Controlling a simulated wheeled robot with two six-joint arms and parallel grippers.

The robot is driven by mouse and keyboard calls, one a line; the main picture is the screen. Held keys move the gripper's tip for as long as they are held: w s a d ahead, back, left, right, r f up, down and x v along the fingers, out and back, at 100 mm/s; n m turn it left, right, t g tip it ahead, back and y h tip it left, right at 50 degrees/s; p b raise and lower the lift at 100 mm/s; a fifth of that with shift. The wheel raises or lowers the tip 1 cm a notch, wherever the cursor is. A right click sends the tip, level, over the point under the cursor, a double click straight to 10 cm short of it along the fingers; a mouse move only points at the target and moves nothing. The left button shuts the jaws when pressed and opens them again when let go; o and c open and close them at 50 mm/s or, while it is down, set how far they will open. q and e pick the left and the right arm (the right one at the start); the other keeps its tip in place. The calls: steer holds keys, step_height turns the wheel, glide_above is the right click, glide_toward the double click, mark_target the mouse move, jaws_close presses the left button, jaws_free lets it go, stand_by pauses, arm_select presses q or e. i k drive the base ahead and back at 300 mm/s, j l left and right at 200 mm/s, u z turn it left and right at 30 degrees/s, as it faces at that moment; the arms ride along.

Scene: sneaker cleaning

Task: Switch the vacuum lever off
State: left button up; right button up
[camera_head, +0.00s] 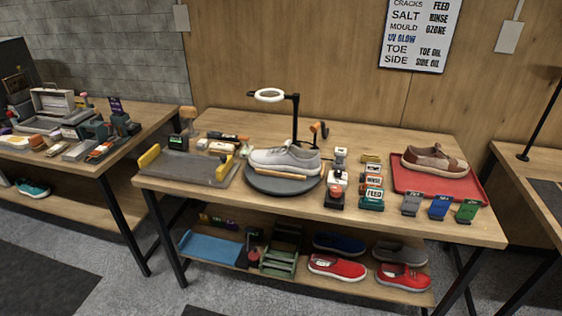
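No part labelled as a vacuum lever can be read at this size. A small upright post with an orange-tan top (188,115) stands at the back left of the middle table, behind a grey tray with yellow ends (185,168). Another dark post with an orange part (318,130) stands behind the turntable. I cannot tell which of these, if either, is the vacuum lever, or how it is set. A light grey sneaker (285,160) sits on the round dark turntable (258,186). Neither of my grippers is in view.
Bottles, labelled blocks and small coloured stands (438,208) crowd the table's right half. A brown sneaker (435,162) lies on a red mat (475,192). A second cluttered table (150,122) stands left.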

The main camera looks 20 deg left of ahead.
mark_target(246, 139)
steer(key=i+l+u, duration=0.2)
steer(key=i, duration=0.9)
steer(key=i+j, duration=0.05)
steer(key=j, duration=0.1)
